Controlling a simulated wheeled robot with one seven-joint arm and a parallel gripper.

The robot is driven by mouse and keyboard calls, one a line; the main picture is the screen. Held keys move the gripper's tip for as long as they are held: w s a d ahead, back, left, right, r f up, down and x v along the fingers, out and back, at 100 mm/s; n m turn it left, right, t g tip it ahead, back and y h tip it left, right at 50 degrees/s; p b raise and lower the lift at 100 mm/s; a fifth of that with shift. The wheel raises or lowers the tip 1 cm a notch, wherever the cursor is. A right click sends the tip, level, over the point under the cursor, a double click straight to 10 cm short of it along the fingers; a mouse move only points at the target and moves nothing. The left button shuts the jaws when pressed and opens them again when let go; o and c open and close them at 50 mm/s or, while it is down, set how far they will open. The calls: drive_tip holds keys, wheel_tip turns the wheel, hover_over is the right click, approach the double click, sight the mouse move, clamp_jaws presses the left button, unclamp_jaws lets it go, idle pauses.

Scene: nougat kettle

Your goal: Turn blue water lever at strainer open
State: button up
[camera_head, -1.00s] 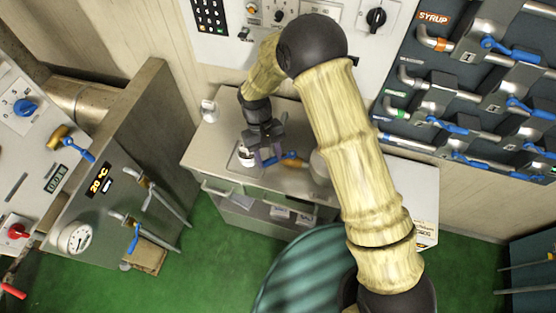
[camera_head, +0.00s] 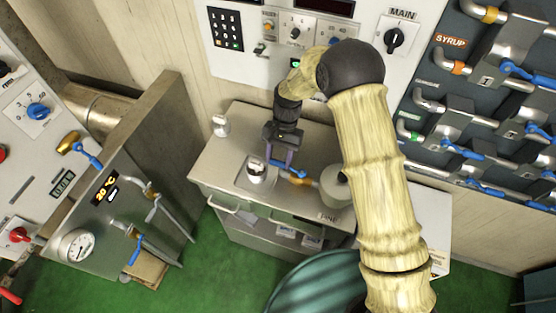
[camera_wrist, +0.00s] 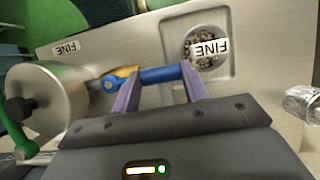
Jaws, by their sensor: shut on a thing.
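The blue water lever (camera_head: 291,171) sits on the counter beside the strainer, with an orange-yellow fitting at one end. In the wrist view the lever (camera_wrist: 162,75) lies crosswise between the two purple fingers of my gripper (camera_wrist: 160,86). My gripper is shut on it. In the head view my gripper (camera_head: 279,158) reaches down to the lever from behind. The strainer (camera_wrist: 203,46) is a round, dark-grated opening in a recessed plate, with a FINE label across it; it also shows in the head view (camera_head: 256,172), left of the lever.
A metal cylinder (camera_head: 337,186) stands right of the lever, close to my arm. A small metal jar (camera_head: 221,126) stands at the counter's back left. The control panel (camera_head: 300,45) rises behind the counter. Syrup pipes with blue levers (camera_head: 530,75) fill the right wall.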

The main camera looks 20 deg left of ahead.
drive_tip(key=shift+w, duration=0.2)
drive_tip(key=o, duration=1.4)
drive_tip(key=b+v, duration=0.2)
drive_tip(key=v, duration=0.5)
drive_tip(key=shift+r, duration=0.3)
drive_tip(key=shift+w, duration=0.1)
